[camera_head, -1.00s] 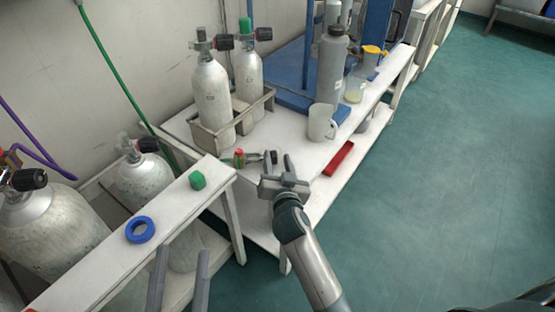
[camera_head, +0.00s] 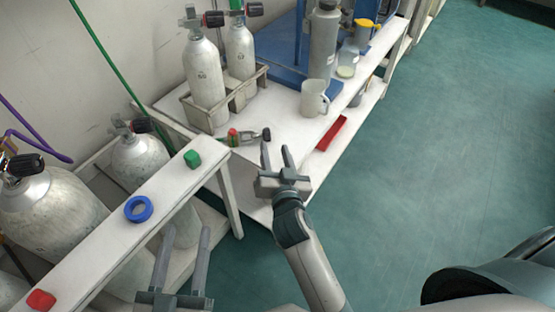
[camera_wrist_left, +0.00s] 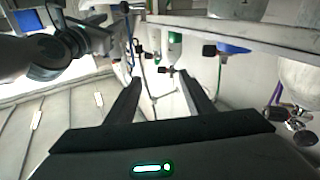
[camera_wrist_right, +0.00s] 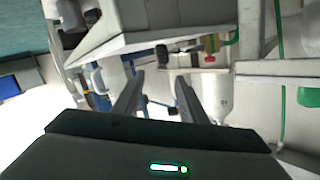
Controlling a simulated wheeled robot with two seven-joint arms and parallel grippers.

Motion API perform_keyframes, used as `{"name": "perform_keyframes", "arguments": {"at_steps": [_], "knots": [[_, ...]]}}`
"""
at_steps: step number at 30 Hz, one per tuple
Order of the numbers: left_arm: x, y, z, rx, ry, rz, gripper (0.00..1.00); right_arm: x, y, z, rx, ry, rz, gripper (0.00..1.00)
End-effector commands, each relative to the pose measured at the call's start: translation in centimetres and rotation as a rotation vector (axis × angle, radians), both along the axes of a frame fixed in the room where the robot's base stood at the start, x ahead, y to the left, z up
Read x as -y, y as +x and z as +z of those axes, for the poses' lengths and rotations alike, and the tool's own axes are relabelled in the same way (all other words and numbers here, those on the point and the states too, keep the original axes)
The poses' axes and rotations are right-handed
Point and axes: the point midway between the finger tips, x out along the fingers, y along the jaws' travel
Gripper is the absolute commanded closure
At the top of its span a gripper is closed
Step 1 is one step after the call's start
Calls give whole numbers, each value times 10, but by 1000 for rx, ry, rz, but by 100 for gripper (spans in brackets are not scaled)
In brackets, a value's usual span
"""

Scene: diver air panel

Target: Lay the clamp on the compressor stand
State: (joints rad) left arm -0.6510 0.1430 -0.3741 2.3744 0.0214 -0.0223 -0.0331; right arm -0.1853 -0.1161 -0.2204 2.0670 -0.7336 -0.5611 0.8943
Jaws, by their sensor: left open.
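The clamp (camera_head: 248,137), with red, green and dark parts, lies on the white bench top (camera_head: 283,118) in front of the gas bottle rack; which surface is the compressor stand I cannot tell for sure. The clamp also shows in the right wrist view (camera_wrist_right: 208,50), beyond the fingers. My right gripper (camera_head: 276,148) is open and empty at the bench's front edge, its fingertips just right of the clamp's dark end and apart from it. My left gripper (camera_head: 186,230) is open and empty, low, right of the narrow white shelf (camera_head: 108,240).
A blue ring (camera_head: 138,209), a green block (camera_head: 192,158) and a red block (camera_head: 41,300) sit on the narrow shelf. A mug (camera_head: 314,99), a grey bottle (camera_head: 324,45) and a racked cylinder (camera_head: 205,75) stand on the bench. A red tray (camera_head: 331,133) lies below.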

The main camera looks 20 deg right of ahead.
Motion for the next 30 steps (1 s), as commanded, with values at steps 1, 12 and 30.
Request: {"name": "perform_keyframes", "arguments": {"at_steps": [1, 12, 30], "knots": [[0, 1, -2, -13, 4, -1, 52, -1, -9, 1, -1, 2, -1, 62], [-1, 2, -11, -59, 20, -2, 52, -5, -36, 6, 1, 0, 0, 62], [-1, 3, -11, -58, 19, -2, 52, -7, -39, 5, 1, -6, 11, 62]]}}
